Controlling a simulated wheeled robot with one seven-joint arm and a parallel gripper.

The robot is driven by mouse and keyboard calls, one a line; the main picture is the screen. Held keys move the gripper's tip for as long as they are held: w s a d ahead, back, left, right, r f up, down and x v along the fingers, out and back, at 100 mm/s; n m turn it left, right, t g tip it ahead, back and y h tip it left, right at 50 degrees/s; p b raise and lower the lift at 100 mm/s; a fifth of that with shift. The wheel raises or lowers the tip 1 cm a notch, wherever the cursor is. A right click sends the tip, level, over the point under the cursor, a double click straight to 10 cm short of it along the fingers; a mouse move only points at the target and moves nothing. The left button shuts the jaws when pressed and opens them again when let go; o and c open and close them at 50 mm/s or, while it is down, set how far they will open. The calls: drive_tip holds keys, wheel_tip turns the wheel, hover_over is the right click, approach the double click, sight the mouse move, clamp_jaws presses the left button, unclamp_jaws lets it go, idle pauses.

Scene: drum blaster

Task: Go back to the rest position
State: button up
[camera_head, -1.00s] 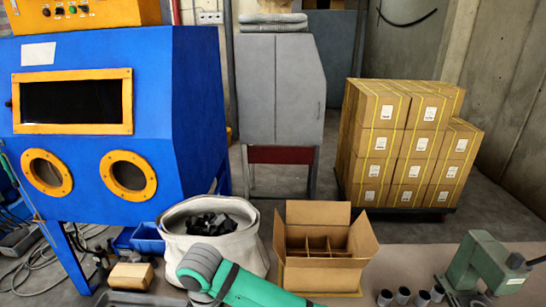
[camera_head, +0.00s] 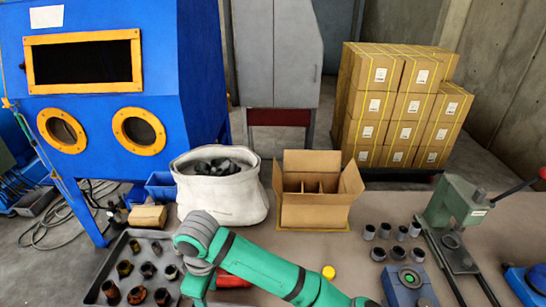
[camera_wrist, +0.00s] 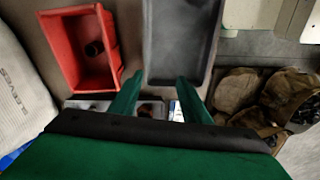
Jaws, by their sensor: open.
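My gripper (camera_wrist: 160,77) shows in the wrist view as two green fingers, spread apart with nothing between them. The gripper itself is not visible there.
On the table (camera_head: 380,255) are a dark tray of fittings (camera_head: 122,290), a white sack (camera_head: 222,195), an open cardboard box (camera_head: 315,210), several grey cylinders (camera_head: 385,231) and a green press (camera_head: 455,205). A blue blasting cabinet (camera_head: 90,90) stands left. Stacked cartons (camera_head: 400,105) stand behind.

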drive_tip(key=a+r+m+t+y, duration=0.3)
drive_tip(key=a+y, duration=0.3)
drive_tip(key=a, duration=0.4)
drive_tip(key=a+r+m+t+y, duration=0.25)
drive_tip(key=a+y, duration=0.35)
drive_tip(key=a, duration=0.4)
drive_tip(key=s+d+f+m+t+h, duration=0.3)
drive_tip(key=d+f+m, duration=0.1)
drive_tip(key=d, duration=0.3)
drive_tip(key=s+d+f+m+t+h, duration=0.25)
drive_tip(key=d+f+m, duration=0.2)
drive_tip(key=d, duration=0.25)
drive_tip(key=s+d+f+m+t+h, duration=0.25)
drive_tip(key=d+m+t, duration=0.2)
drive_tip(key=d, duration=0.25)
drive_tip(key=s+d+n+h, duration=0.2)
drive_tip(key=s+d+h, duration=0.3)
drive_tip(key=s+d, duration=1.1)
drive_tip(key=s, duration=0.3)
drive_tip(key=shift+s+n, duration=0.35)
drive_tip(key=shift+s, duration=0.05)
drive_tip(key=shift+d, duration=0.1)
drive_tip(key=c, duration=0.3)
drive_tip(key=shift+w, duration=0.1)
